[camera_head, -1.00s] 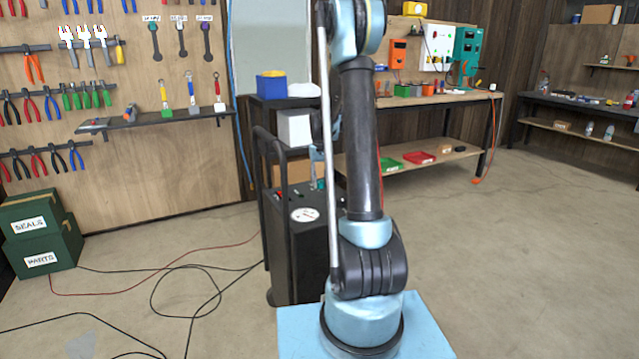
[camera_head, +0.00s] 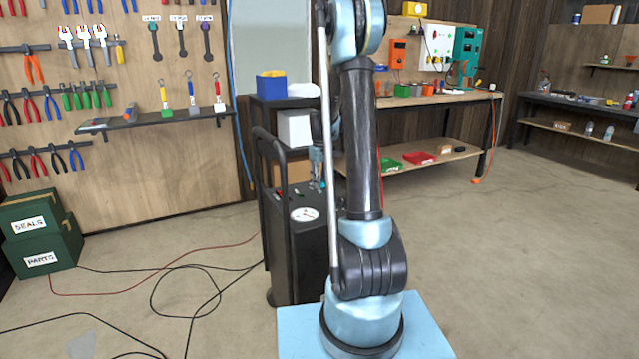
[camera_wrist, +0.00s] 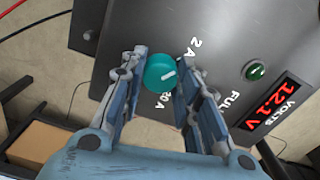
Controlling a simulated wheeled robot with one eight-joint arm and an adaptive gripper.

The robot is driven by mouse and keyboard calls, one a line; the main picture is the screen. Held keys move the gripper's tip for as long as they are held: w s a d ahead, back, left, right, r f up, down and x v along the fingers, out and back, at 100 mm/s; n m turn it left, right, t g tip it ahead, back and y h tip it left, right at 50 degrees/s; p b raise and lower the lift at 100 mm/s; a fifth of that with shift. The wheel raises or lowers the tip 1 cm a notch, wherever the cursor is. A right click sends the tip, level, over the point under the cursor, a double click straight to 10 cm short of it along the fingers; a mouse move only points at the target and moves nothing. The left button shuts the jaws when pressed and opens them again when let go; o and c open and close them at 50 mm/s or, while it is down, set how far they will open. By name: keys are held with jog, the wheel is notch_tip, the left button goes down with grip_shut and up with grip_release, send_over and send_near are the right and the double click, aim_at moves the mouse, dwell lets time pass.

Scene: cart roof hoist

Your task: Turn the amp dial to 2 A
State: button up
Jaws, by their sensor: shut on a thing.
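The teal amp dial (camera_wrist: 157,74) sits on the dark panel of the charger cart (camera_wrist: 215,25) in the wrist view. My gripper (camera_wrist: 162,68) has one finger on each side of the dial and is shut on it. The dial's white pointer mark points right and slightly up, between the "2 A" label (camera_wrist: 194,46) at upper right and the "20 A" label (camera_wrist: 164,107) below. In the head view the cart (camera_head: 298,250) stands behind my arm, with my gripper (camera_head: 317,168) over its top.
On the cart panel are a green round switch (camera_wrist: 256,71) and a red voltage display (camera_wrist: 271,112) reading about 12.1 V. Cables (camera_head: 190,290) lie on the floor at left. The floor at right is clear.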

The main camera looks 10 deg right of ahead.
jog(key=o, duration=1.1)
jog(key=shift+r, duration=0.1)
notch_tip(320, 180, up, 12)
jog(key=shift+w+f, duration=0.1)
jog(key=shift+f, duration=0.05)
